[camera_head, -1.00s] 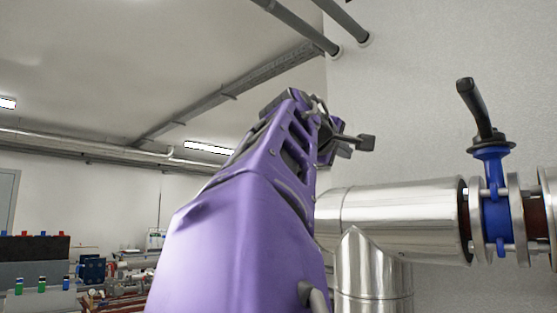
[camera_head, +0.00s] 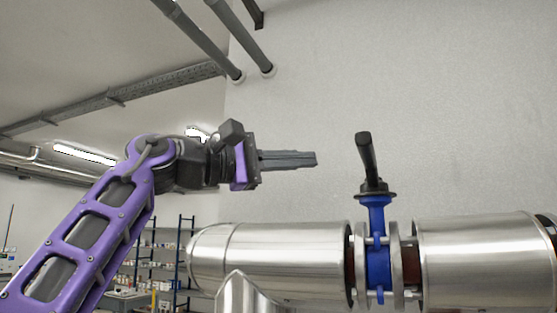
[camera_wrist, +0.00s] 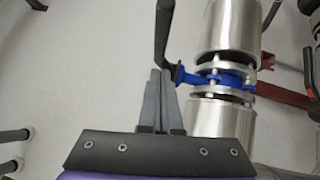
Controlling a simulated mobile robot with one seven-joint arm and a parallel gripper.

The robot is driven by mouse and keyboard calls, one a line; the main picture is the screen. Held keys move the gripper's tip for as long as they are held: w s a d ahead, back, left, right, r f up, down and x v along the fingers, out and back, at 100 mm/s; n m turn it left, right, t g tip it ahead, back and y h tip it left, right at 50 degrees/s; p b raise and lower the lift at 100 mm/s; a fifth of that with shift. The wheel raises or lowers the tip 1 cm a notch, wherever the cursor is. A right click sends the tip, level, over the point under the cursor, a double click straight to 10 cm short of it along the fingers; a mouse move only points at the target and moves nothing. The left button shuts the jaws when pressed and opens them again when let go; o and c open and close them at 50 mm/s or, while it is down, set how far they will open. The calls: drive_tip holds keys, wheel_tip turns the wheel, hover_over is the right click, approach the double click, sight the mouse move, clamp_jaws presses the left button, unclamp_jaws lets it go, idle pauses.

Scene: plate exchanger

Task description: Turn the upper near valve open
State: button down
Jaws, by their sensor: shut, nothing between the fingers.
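The valve has a blue body (camera_head: 377,245) clamped between metal flanges in the silver pipe, with a black lever handle (camera_head: 367,160) standing up above it. In the wrist view the blue body (camera_wrist: 215,78) and the black handle (camera_wrist: 162,35) lie just beyond the fingertips. My gripper (camera_head: 314,159) is shut and empty, pointing right toward the handle. In the head view a gap shows between the fingertips and the handle. In the wrist view my gripper (camera_wrist: 160,72) appears close beside the handle's base; contact cannot be told.
The silver pipe (camera_head: 290,260) runs below the gripper and on both sides of the valve. Grey pipes (camera_head: 205,45) come out of the pale wall at upper left. Shelves (camera_head: 165,255) stand far behind at left.

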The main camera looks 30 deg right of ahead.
drive_tip(key=s+d+r, duration=0.1)
drive_tip(key=s+d, duration=0.2)
drive_tip(key=d, duration=0.3)
drive_tip(key=shift+r, duration=0.15)
drive_tip(key=shift+s, duration=0.15)
